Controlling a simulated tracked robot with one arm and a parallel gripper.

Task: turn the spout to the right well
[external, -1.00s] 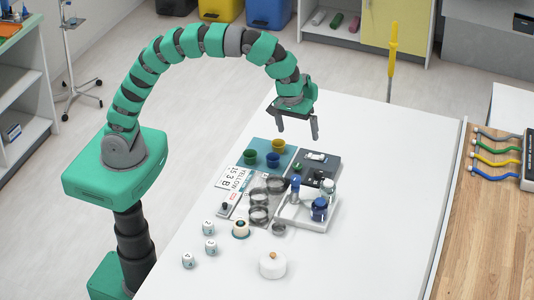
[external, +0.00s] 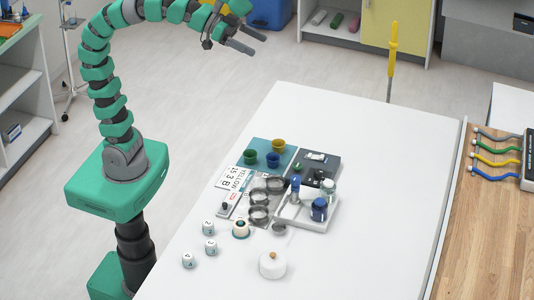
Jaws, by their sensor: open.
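My gripper (external: 257,45) is open and empty. It is raised high, beyond the far left edge of the white table and well away from the objects. A cluster of dark, see-through ring-shaped cups (external: 259,214) stands mid-table; these may be the wells, but I cannot tell for sure. I cannot make out the spout or which way it points at this size. A small grey piece (external: 279,229) lies just in front of the cups.
Around the cups are a white tray (external: 292,222) with blue-capped bottles, a teal mat (external: 256,144) with small cups, a dark board (external: 325,157), a lettered card (external: 233,181), numbered white blocks (external: 209,227) and a lidded white pot (external: 272,265). The table's right side is clear.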

